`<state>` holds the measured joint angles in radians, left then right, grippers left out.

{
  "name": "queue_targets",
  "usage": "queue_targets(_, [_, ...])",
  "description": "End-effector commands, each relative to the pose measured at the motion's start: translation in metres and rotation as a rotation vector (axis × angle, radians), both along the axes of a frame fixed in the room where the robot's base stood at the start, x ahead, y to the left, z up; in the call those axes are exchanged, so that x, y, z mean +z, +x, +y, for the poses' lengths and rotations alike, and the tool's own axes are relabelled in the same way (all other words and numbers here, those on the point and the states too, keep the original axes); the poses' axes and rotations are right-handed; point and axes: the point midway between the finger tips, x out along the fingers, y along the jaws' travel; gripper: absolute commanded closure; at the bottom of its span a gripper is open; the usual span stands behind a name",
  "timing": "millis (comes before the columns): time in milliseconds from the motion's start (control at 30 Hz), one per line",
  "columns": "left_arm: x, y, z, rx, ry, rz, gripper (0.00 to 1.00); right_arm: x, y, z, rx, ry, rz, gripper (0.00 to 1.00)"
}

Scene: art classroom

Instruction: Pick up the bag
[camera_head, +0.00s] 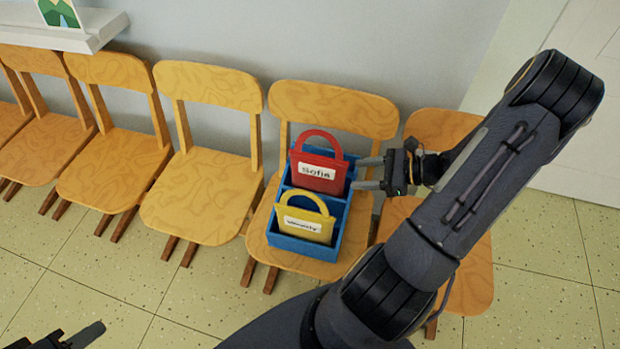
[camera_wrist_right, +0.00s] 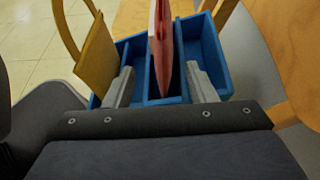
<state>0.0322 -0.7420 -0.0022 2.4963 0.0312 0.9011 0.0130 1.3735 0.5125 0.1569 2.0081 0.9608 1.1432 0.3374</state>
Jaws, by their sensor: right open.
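A red bag (camera_head: 318,172) with a looped handle and a white label reading "Sofia" stands upright in the rear part of a blue box (camera_head: 336,241). A yellow bag (camera_head: 305,220) with a white label stands in the front part. My right gripper (camera_head: 368,173) is open and empty at the right side of the box, level with the red bag. In the right wrist view its fingers (camera_wrist_right: 162,86) lie on either side of the red bag's edge (camera_wrist_right: 163,50), apart from it. The yellow bag (camera_wrist_right: 97,60) is left of them there. My left gripper (camera_head: 80,338) shows only partly at the bottom left.
The blue box stands on a wooden chair (camera_head: 262,235) in a row of several chairs along the wall. Another chair (camera_head: 470,275) is partly behind my right arm. A white shelf (camera_head: 95,32) juts out at the top left. The tiled floor in front is clear.

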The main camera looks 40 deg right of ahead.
Motion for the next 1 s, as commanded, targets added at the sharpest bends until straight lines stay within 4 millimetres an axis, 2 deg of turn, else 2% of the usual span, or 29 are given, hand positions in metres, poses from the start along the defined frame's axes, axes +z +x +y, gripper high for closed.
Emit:
queue_targets(67, [-0.005, 0.0, 0.0, 0.0, 0.0, 0.0, 0.64, -0.01, -0.003, -0.006, -0.035, 0.023, 0.006, 0.49])
queue_targets(167, [-0.006, 0.0, 0.0, 0.0, 0.0, -0.001, 0.64, -0.015, -0.002, -0.008, -0.058, 0.04, 0.007, 0.49])
queue_targets(733, [-0.025, 0.0, 0.0, 0.0, 0.0, 0.0, 0.64, -0.045, 0.045, 0.034, -0.057, 0.041, 0.007, 0.49])
queue_targets(1000, [-0.025, 0.0, 0.0, 0.0, 0.0, 0.0, 0.64, -0.046, 0.049, 0.038, -0.059, 0.039, 0.008, 0.49])
